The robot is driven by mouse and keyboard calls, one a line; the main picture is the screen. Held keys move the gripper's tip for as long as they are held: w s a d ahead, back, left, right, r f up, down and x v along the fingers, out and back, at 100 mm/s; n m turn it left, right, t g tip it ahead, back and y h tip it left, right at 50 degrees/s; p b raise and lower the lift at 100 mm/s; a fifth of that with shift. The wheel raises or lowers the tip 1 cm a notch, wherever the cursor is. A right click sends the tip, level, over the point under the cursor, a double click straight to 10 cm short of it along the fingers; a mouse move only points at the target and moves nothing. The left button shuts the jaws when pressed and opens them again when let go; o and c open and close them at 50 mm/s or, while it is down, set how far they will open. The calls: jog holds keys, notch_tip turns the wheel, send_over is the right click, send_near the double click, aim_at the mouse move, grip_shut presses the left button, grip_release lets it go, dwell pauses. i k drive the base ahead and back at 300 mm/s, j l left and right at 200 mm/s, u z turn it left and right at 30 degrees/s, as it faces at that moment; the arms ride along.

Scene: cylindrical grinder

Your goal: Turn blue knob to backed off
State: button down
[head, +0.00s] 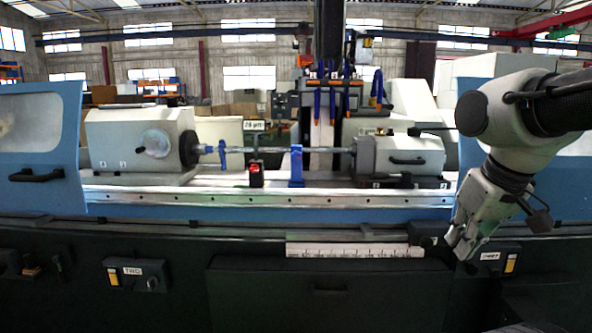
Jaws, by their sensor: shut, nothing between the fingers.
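I cannot make out a knob that is clearly blue. The blue parts that show on the grinder are a steady rest (296,166) under the shaft and a clamp (222,152) at the shaft's left end. A dark round knob (152,283) sits on the left front control box (135,275). My gripper (459,243) hangs at the right, fingers pointing down and left. It is shut and empty in front of the machine, close to the right control box (493,261), part of which it hides. Whether it touches anything I cannot tell.
A white scale strip (355,250) runs along the machine's front. A dark block (427,242) is just left of my gripper. Open blue doors stand at left (40,150) and right. The headstock (135,140) and tailstock (405,155) hold the shaft.

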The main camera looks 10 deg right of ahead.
aim_at(296, 157)
jog(key=i+j+u, duration=0.1)
jog(key=i+j, duration=0.25)
jog(key=j, duration=0.15)
jog(key=i+j, duration=0.4)
jog(key=j+u, duration=0.05)
jog(key=j, duration=0.05)
